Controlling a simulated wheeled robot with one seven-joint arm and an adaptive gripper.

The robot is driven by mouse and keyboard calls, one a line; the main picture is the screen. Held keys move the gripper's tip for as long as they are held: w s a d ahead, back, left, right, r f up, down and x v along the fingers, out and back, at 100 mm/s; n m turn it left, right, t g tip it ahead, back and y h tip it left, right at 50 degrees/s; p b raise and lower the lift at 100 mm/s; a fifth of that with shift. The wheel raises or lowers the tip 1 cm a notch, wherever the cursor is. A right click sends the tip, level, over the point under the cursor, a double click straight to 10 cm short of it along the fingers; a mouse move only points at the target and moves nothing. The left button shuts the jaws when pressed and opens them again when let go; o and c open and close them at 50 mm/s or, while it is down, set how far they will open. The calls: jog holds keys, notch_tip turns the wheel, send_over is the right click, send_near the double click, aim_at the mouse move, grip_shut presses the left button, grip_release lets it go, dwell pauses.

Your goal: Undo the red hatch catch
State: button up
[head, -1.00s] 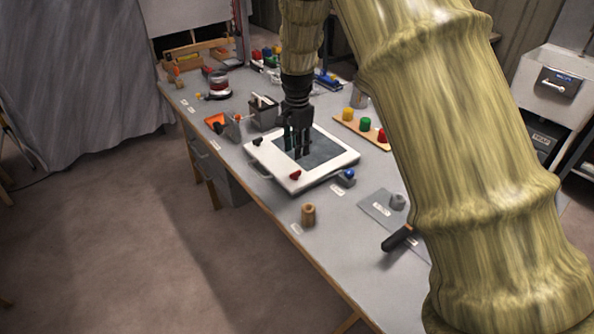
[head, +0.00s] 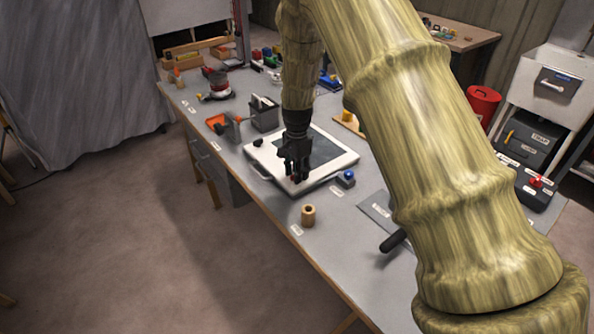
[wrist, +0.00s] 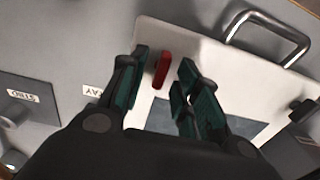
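The white hatch (head: 333,168) with a dark window lies on the grey bench. The red catch (wrist: 161,70) shows in the wrist view between the fingertips of my gripper (wrist: 160,80), with a gap on both sides. My gripper (head: 297,172) is open and points down over the hatch's near edge in the head view. It hides most of the red catch there. The black catch (head: 258,142) is at the hatch's left corner; it also shows in the wrist view (wrist: 303,108). A metal handle (wrist: 268,35) is on the hatch's edge between the two catches.
A blue-topped button (head: 346,178) stands right of the hatch. A wooden cylinder (head: 308,215) and a dark-handled tool (head: 393,241) are nearer on the bench. Grey bins (head: 264,115) stand behind the hatch. My arm covers the bench's right part.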

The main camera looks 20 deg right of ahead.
grip_shut()
jog(key=n+p, duration=0.1)
jog(key=n, duration=0.3)
jog(key=n+p, duration=0.1)
jog(key=n, duration=0.4)
jog(key=shift+w+a, duration=0.1)
jog(key=shift+a, duration=0.05)
jog(key=n, duration=0.5)
jog(key=shift+a, duration=0.1)
jog(key=shift+n+p, duration=0.4)
jog(key=shift+n, duration=1.5)
